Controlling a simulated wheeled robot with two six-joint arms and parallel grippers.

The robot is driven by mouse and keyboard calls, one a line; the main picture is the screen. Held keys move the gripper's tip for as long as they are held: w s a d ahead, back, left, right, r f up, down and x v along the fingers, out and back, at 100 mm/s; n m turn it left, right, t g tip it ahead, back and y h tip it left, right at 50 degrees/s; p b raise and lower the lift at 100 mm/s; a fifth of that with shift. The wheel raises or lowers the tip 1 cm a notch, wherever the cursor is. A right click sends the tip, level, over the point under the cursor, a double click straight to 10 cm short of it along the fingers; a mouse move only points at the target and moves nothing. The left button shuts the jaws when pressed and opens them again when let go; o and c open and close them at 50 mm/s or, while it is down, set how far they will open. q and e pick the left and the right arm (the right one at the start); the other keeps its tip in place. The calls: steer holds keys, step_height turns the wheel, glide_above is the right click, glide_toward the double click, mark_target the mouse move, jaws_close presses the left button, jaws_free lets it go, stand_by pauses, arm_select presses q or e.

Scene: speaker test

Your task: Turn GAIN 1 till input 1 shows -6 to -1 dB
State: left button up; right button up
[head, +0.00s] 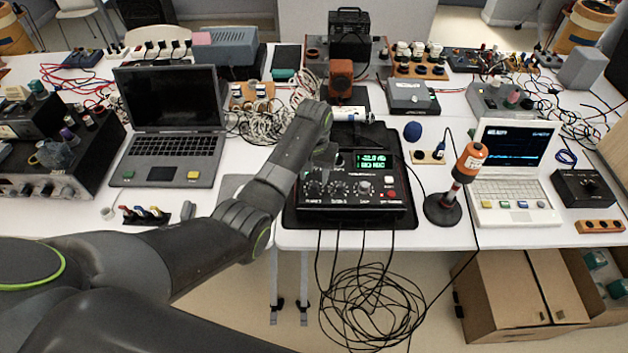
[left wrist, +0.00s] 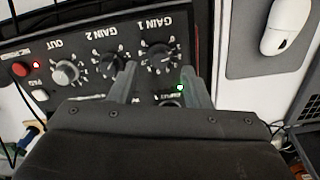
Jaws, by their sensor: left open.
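The black recorder (head: 395,205) sits on a dark mat, its front toward me. Its green display (head: 371,161) seems to read about -22 dB on the upper line; the lower line is too small to read surely. The GAIN 1 knob (head: 314,188) is leftmost on the panel, with the GAIN 2 knob (head: 338,190) right of it. My left gripper (head: 324,158) is over the recorder's left part. In the left wrist view, turned upside down, its open fingers (left wrist: 160,72) point at the panel. The GAIN 1 knob (left wrist: 160,57) shows between the fingertips; contact cannot be told. The left fingertip is close to the GAIN 2 knob (left wrist: 107,65).
The OUT knob (left wrist: 65,73) and a red button (left wrist: 20,69) are farther along the panel. A microphone on a stand (head: 465,165) is right of the recorder. A laptop (head: 170,130) stands left. Cables hang below the table's front edge.

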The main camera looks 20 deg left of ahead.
mark_target(314, 184)
arm_select(q)
steer(key=shift+f, duration=1.75)
jaws_close()
steer(key=shift+r, duration=0.1)
